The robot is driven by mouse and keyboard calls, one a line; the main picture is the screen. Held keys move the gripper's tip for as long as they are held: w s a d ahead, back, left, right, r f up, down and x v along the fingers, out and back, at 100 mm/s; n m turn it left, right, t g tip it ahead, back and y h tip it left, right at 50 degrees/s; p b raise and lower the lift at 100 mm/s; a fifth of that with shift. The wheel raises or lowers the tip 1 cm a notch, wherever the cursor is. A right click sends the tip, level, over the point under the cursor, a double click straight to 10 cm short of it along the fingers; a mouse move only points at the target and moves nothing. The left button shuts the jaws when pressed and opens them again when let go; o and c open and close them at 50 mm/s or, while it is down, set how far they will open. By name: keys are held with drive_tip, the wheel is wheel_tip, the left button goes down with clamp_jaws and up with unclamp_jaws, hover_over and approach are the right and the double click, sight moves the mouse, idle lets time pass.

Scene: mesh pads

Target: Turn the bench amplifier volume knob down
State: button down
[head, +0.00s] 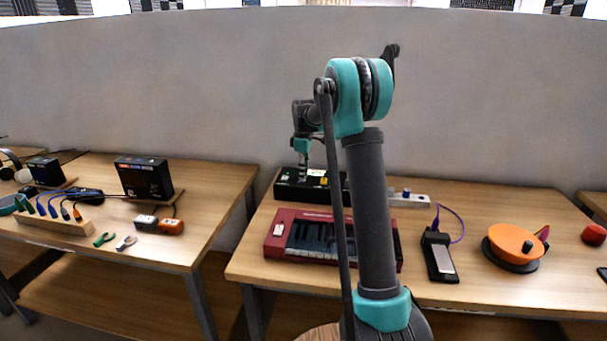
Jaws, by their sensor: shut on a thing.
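A low black box (291,189) with green, white and yellow marks on top stands behind the red keyboard; it looks like the bench amplifier. My gripper (305,164) points down at the top of this box, near its back edge. Its fingers are close together and look shut on the small volume knob there. The knob itself is hidden by the fingers and too small to make out. My arm covers the right part of the box.
A red keyboard (288,249) lies in front of the box. A white power strip (410,201) is to the right, then a black device (437,257) with a purple cable and an orange reel (512,247). Another table (180,244) stands left, across a gap.

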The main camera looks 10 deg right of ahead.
drive_tip(key=shift+n, duration=0.6)
drive_tip(key=c, duration=1.3)
unclamp_jaws()
wheel_tip(320, 180, up, 12)
